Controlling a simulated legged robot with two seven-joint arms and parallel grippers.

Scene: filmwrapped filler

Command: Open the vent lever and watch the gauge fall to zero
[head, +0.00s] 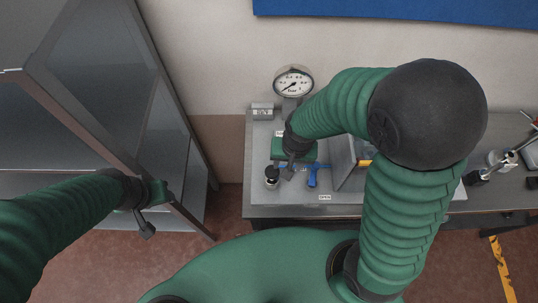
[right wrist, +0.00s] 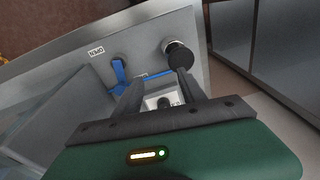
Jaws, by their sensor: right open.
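The vent lever is a blue handle (head: 314,175) on the grey panel, right of my right gripper (head: 290,172) in the head view. It also shows in the right wrist view (right wrist: 121,72), beyond the fingertips. My right gripper (right wrist: 160,88) is open, with its fingers apart over the panel; I see nothing held, and contact with the lever cannot be told. The round white gauge (head: 293,82) stands at the back; its dark needle seems to slant to the lower left, too small to read. My left gripper (head: 147,220) is beside the cabinet; its jaws are unclear.
A black knob (head: 271,176) stands left of the right gripper. An "OPEN" label (right wrist: 96,51) is on the panel's front edge. A clear upright screen (head: 350,165) stands right of the lever. A grey cabinet (head: 150,110) is at left; metal fittings (head: 495,165) lie at right.

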